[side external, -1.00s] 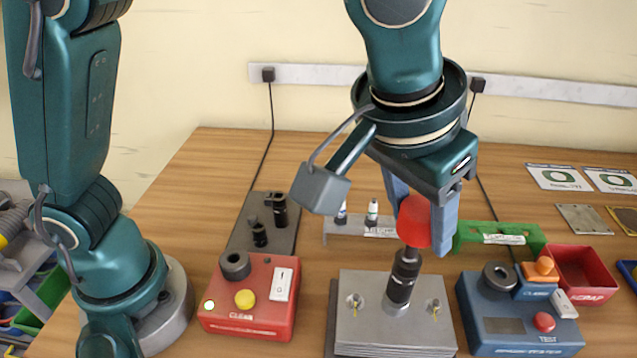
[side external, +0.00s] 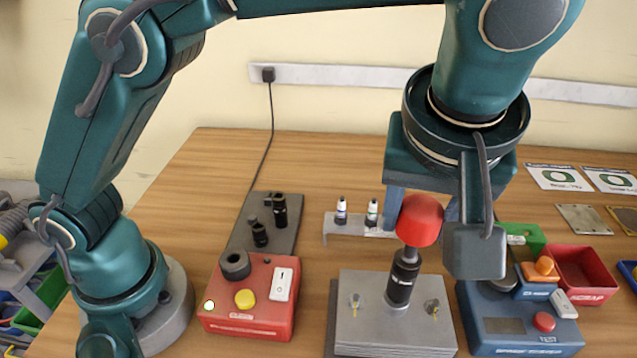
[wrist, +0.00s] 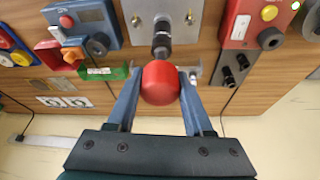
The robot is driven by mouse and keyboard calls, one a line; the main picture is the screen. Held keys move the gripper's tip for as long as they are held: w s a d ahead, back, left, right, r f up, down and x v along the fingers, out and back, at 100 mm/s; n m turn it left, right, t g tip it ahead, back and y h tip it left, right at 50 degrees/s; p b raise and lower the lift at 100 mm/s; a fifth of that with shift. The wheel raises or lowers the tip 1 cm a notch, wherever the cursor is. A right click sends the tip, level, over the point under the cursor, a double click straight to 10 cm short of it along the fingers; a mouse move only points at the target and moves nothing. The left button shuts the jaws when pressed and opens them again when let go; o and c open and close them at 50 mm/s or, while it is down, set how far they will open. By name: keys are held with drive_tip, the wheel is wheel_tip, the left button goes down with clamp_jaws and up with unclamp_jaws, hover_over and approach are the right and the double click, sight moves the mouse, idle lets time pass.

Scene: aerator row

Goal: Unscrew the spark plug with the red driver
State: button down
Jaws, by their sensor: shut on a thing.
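My gripper (wrist: 160,95) is shut on the round red head of the red driver (side external: 419,220), one blue finger on each side of it. The driver's dark shaft and black socket (side external: 402,279) point down and stand upright on the middle of the grey metal block (side external: 370,318). The socket also shows in the wrist view (wrist: 161,42). The spark plug is hidden; I cannot tell whether it is inside the socket. Two small wing-nut fittings (side external: 355,301) sit on the block, one on each side of the socket.
A red CLEAN box (side external: 245,325) stands left of the block, a blue TEST box (side external: 510,330) right. A dark rack (side external: 283,238) holds more sockets. Small bottles (side external: 341,211) stand in a grey holder behind. A red scrap bin (side external: 588,270) and green holder (side external: 535,236) are right.

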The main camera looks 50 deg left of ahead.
drive_tip(key=n, duration=0.1)
drive_tip(key=n+y, duration=0.1)
drive_tip(key=shift+f+n+g, duration=0.25)
drive_tip(key=shift+n+g, duration=0.05)
drive_tip(key=shift+n, duration=0.1)
drive_tip(key=shift+c, duration=1.1)
unclamp_jaws()
drive_tip(key=shift+r, duration=0.1)
drive_tip(key=m, duration=0.2)
drive_tip(key=m+t+h, duration=0.1)
drive_tip(key=m, duration=0.1)
drive_tip(key=shift+r+m+h, duration=0.1)
drive_tip(key=shift+m+h, duration=0.2)
drive_tip(key=shift+m, duration=0.1)
drive_tip(key=m, duration=0.2)
drive_tip(key=m+h, duration=0.1)
drive_tip(key=m, duration=0.2)
drive_tip(key=shift+h, duration=0.3)
drive_tip(key=m+h, duration=0.1)
drive_tip(key=m, duration=0.4)
drive_tip(key=shift+h, duration=0.4)
drive_tip(key=m+g+h, duration=0.1)
drive_tip(key=m, duration=0.4)
drive_tip(key=shift+m, duration=0.4)
drive_tip(key=shift+r, duration=0.1)
